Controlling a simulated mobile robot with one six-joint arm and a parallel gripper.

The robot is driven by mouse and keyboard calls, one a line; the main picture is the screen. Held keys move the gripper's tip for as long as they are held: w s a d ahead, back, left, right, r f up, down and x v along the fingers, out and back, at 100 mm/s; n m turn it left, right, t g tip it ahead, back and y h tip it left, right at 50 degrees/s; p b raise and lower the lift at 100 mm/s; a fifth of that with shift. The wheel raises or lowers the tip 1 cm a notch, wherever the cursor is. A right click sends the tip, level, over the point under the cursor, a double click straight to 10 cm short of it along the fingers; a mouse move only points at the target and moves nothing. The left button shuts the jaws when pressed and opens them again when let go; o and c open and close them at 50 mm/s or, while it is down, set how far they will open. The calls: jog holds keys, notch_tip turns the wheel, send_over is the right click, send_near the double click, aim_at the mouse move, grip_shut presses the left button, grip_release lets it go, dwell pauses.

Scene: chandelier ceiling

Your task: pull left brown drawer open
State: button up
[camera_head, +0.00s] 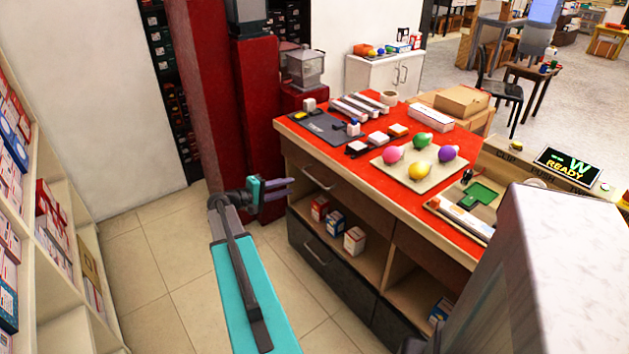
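The left brown drawer (345,198) is at the upper left of the red-topped counter's front. It looks shut, flush with the front. Its curved metal handle (319,180) shows near the drawer's left part. My gripper (287,188) is left of the counter, beside the drawer's left end. Its two purple-grey fingers point right toward the handle, with a gap between them. It looks open and empty, and apart from the handle; the exact distance is hard to tell.
A second brown drawer (428,252) is further right. Below are an open shelf with small boxes (354,240) and a dark lower drawer (330,268) with a handle. Colored bulbs on a tray (400,172) stand on the counter. Shelving (45,265) lines the left; tiled floor (150,258) between is clear.

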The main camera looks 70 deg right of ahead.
aim_at(315, 180)
jog(key=p+x, duration=0.1)
jog(key=x, duration=1.2)
jog(key=shift+s+d+p, duration=0.15)
jog(key=shift+d+p, duration=0.05)
jog(key=shift+p, duration=0.15)
grip_shut()
dwell(1.1)
